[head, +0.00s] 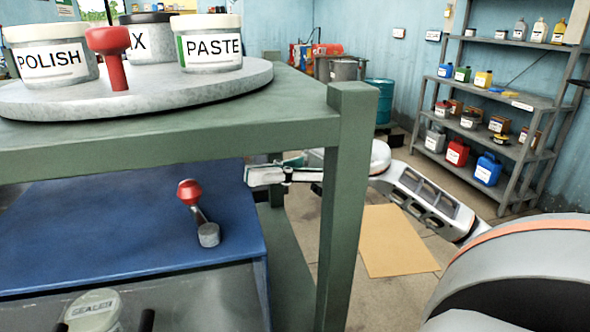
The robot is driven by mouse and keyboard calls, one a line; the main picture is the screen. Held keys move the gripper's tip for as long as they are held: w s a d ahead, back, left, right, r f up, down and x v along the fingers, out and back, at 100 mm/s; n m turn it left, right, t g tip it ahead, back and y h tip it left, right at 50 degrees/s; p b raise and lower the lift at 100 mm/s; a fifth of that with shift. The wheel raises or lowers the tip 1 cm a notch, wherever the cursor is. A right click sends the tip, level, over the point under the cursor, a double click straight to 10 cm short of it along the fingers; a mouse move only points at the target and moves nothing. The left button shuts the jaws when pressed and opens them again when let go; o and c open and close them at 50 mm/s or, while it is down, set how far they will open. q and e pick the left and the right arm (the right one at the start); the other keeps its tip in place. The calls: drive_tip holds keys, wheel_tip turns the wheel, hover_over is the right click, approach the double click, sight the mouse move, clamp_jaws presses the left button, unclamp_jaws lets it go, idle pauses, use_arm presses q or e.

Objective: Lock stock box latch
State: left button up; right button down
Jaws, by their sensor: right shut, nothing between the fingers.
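The blue stock box (90,235) sits under the green bench top at the lower left. Its latch (196,210) is on the upper face, a short metal lever with a red knob (189,191) at its upper end and a grey round pivot (208,235) at the lower end. The lever is tilted, with the knob up and left of the pivot. My right gripper (252,176) reaches in behind the front bench leg, near the box's far right corner. It is shut and empty, to the right of the red knob and apart from it. My left gripper is out of view.
The green bench leg (345,210) stands in front of my right forearm. On the bench top (200,145), a round grey turntable (150,103) carries labelled tubs and a red knob (110,55). A grey panel with a round lid marked SEALED (92,310) lies in front.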

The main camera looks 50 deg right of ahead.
use_arm(q)
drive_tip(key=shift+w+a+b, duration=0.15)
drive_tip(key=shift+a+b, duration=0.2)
drive_tip(key=shift+b, duration=0.05)
use_arm(e)
drive_tip(key=w+v, duration=0.1)
drive_tip(key=v, duration=0.5)
drive_tip(key=shift+d, duration=0.2)
